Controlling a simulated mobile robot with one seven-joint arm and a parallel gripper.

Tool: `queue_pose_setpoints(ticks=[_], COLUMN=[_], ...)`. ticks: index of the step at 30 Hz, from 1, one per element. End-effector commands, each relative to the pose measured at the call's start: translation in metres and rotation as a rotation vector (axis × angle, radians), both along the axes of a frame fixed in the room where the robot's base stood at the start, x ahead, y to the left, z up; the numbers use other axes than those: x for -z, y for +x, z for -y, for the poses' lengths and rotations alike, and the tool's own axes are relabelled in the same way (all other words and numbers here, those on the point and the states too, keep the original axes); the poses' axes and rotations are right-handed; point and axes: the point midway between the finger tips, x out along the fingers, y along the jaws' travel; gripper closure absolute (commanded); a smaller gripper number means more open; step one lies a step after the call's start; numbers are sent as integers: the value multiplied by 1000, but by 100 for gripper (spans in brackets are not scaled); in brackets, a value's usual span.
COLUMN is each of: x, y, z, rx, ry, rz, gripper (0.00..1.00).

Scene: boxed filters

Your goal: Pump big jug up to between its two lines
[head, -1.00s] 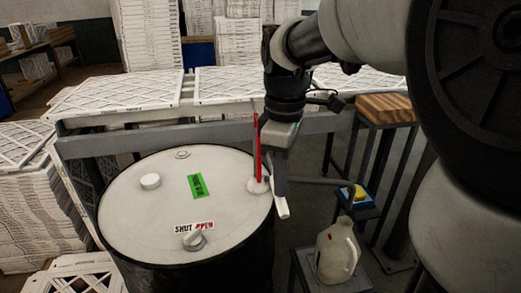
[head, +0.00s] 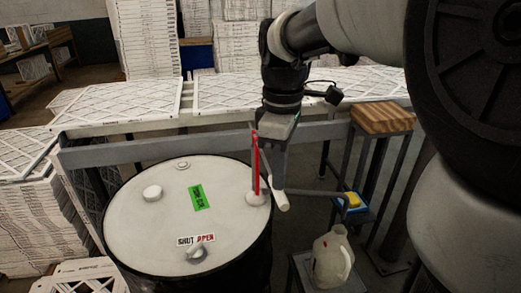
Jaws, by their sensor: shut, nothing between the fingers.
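A large drum (head: 150,220) with a pale lid and dark side stands at the lower centre. A red upright pump rod (head: 256,165) rises from a white base (head: 257,198) at the lid's right edge. A grey spout runs right from the pump. The jug (head: 332,258), off-white with a handle, stands on a low stool right of the drum; its lines and level are too small to tell. My gripper (head: 281,207) is shut and empty, pointing down just right of the red rod; I cannot tell whether it touches. A knob (head: 196,253) sits below a SHUT/OPEN label (head: 196,239).
A blue tray with a yellow sponge (head: 352,200) is beyond the jug. A wooden-topped stool (head: 382,115) stands at right. A grey rail (head: 200,147) and boxed filters (head: 235,85) lie behind the drum. More filters are stacked at left.

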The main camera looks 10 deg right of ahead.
Motion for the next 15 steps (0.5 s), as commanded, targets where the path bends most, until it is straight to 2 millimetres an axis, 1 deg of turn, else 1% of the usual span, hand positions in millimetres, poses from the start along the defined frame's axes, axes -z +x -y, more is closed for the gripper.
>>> queue_pose_setpoints(ticks=[1,15], x=[-11,-68], y=[0,0], z=[-1,-1], rx=[-1,-1], ry=[2,2], rz=[0,-1], gripper=[100,100])
